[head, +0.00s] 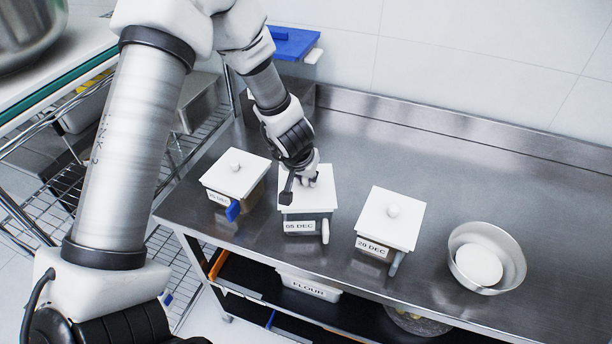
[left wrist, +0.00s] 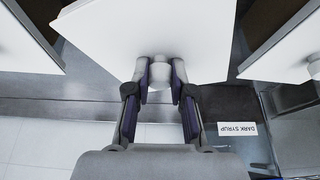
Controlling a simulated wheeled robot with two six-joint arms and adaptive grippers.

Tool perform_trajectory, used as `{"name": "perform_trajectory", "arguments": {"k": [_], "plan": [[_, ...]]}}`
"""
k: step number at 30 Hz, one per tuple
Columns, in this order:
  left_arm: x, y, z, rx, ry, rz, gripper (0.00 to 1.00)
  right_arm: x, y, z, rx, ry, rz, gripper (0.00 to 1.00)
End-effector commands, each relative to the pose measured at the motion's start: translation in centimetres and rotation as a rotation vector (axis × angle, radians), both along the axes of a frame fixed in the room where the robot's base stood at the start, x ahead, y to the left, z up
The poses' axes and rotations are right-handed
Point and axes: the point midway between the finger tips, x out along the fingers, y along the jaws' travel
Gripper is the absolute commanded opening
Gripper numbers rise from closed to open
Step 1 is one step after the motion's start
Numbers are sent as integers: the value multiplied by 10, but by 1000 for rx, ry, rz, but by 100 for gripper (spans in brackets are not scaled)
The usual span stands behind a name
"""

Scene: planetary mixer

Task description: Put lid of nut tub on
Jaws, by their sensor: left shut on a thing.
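Three square tubs with white knobbed lids stand in a row on the steel table. My left gripper (head: 301,182) is over the middle tub (head: 312,217), labelled 05 DEC, and is shut on the knob of its white lid (head: 318,201). In the left wrist view the fingers (left wrist: 161,82) close on both sides of the lid knob (left wrist: 158,70), with the lid (left wrist: 135,32) beyond. The lid lies over the tub's top; I cannot tell if it is fully seated. Dates are on the labels, so I cannot tell which tub holds nuts. My right gripper is out of view.
The left tub (head: 222,200) has a blue handle sticking out. The right tub (head: 373,247), labelled 20 DEC, has a grey handle. A metal bowl (head: 515,262) with a white ball stands further right. A DARK SYRUP label (left wrist: 237,128) shows in the wrist view. The table's back right is clear.

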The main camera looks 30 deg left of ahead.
Motion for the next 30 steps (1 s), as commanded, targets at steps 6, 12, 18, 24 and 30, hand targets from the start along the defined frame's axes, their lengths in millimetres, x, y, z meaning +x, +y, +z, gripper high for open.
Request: {"name": "perform_trajectory", "arguments": {"k": [6,12,18,24,30], "plan": [[0,0,0,0,0,-1,0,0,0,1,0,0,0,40],[0,0,0,0,0,-1,0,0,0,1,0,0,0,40],[0,0,1,0,1,-1,0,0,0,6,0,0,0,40],[0,0,0,0,0,-1,0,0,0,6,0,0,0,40],[0,0,-2,0,0,-1,0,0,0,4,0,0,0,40]]}}
